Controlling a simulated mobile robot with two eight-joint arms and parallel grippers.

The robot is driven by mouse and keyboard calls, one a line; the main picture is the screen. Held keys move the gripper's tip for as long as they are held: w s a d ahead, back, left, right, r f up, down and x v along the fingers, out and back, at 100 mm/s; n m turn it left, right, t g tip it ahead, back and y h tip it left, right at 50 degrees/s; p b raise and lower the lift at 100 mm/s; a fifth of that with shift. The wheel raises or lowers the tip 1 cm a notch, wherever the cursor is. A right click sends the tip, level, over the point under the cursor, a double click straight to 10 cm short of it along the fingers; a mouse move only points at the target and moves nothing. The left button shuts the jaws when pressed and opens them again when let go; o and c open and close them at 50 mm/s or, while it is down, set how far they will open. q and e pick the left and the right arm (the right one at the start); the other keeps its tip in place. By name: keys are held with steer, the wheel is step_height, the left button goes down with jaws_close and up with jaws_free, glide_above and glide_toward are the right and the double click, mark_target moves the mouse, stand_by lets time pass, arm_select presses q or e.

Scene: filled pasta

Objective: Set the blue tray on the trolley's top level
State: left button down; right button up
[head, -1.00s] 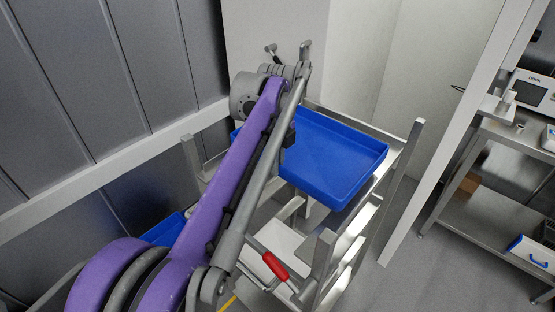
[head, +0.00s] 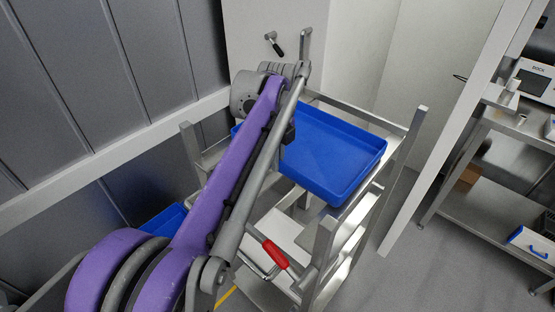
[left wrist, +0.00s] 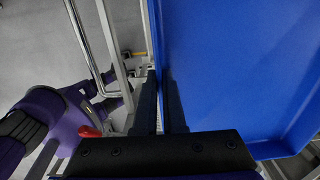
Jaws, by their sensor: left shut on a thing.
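The blue tray (head: 335,155) is level over the top of the metal trolley (head: 412,140), between its corner posts. I cannot tell whether it touches the top-level supports. My left gripper (head: 288,135) is shut on the tray's left side wall. In the left wrist view the two dark fingers (left wrist: 160,105) straddle the tray's edge, and the tray (left wrist: 230,70) fills the right half. My arm hides the tray's left part in the head view. My right gripper is out of view.
Another blue tray (head: 163,222) shows lower down at the left, partly behind my arm. A grey wall (head: 90,80) stands close at the left. A steel table (head: 490,200) is at the right, with clear floor (head: 400,270) between.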

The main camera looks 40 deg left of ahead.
arm_select(q)
steer(key=shift+f, duration=0.5)
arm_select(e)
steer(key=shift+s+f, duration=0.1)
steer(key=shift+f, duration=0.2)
arm_select(q)
steer(key=c, duration=0.9)
jaws_free()
steer(key=shift+r, duration=0.1)
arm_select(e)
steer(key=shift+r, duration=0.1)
arm_select(q)
step_height(320, 180, up, 9)
steer(key=p, duration=0.6)
step_height(320, 180, up, 7)
steer(key=p, duration=0.3)
steer(key=shift+w, duration=0.1)
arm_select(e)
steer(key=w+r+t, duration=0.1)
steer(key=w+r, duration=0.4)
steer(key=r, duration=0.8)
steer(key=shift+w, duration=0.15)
arm_select(q)
steer(key=shift+s, duration=0.2)
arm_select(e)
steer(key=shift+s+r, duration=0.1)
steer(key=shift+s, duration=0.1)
arm_select(q)
steer(key=shift+w, duration=0.1)
